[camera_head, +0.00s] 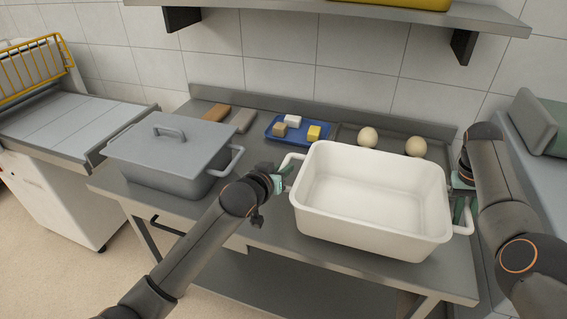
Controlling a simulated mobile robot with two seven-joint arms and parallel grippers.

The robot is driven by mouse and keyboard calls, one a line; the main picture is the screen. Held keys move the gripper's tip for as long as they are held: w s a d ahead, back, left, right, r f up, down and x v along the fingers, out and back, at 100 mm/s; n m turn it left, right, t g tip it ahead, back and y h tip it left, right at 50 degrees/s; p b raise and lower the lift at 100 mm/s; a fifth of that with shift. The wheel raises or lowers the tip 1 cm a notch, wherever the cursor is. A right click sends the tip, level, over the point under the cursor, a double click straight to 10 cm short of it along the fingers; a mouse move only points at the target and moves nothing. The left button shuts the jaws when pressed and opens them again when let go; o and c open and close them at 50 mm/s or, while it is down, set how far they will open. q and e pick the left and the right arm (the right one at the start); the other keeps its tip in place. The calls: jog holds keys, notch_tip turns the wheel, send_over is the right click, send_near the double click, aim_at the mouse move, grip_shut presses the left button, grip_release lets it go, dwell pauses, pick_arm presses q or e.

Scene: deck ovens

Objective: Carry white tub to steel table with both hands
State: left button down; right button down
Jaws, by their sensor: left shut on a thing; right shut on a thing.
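The white tub (375,232) is empty, with a handle at each end. It is over the right half of the steel table (262,228), roughly level; I cannot tell whether its base touches the top. My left gripper (283,174) is shut on the tub's left handle (289,161). My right gripper (459,203) is at the tub's right end, shut on the right handle (463,229); my arm partly hides it.
A grey lidded container (165,181) stands left of the tub. A shelf (372,12) hangs above.

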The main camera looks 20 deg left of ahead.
pick_arm(q)
jog(key=shift+a+f, duration=0.1)
dwell(0.3)
